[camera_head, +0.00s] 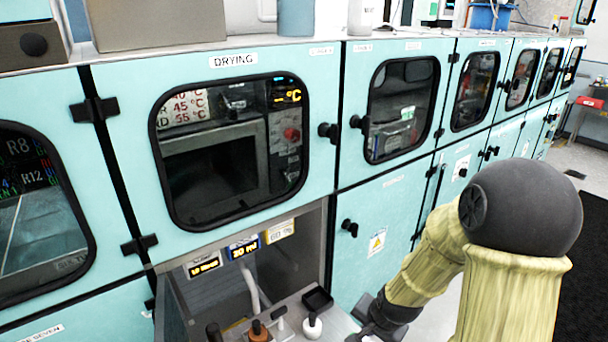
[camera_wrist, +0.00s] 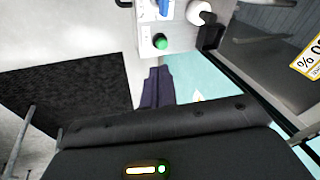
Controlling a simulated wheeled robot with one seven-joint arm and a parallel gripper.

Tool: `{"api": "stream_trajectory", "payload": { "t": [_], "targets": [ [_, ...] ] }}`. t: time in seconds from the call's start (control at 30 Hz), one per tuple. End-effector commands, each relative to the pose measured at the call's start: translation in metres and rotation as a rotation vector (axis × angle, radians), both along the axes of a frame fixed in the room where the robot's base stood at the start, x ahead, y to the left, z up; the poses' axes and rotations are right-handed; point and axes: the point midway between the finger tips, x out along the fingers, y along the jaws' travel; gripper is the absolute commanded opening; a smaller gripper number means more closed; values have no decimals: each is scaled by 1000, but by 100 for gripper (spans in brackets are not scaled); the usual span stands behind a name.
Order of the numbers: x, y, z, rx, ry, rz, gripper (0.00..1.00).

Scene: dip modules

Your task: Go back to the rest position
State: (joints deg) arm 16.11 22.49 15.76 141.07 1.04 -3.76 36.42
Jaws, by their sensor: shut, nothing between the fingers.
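My arm, in a yellow-green sleeve with a dark round joint, reaches in from the right of the head view. Its dark end (camera_head: 380,315) is low in the picture, just right of the control shelf (camera_head: 342,328). In the wrist view, my gripper (camera_wrist: 155,72) shows as dark fingers close together, shut and holding nothing. It points toward the shelf edge with a green button (camera_wrist: 160,41). The fingertips look clear of the button, though the depth is hard to judge. In the head view the fingertips are not clearly visible.
Teal cabinets line the wall, including the closed DRYING door (camera_head: 234,140). The shelf carries a white knob (camera_head: 312,325), a brown knob (camera_head: 258,332) and a black tray (camera_head: 317,299). A black mat (camera_wrist: 75,90) lies on the floor. Open floor (camera_head: 560,155) shows at the right.

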Motion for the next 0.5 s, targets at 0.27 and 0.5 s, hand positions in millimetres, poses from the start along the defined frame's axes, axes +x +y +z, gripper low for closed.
{"api": "stream_trajectory", "payload": {
  "t": [0.27, 0.5],
  "targets": [
    [-60, -2, 80, -228, 64, 445, 0],
    [-93, -3, 107, -290, 100, 654, 0]
  ]
}}
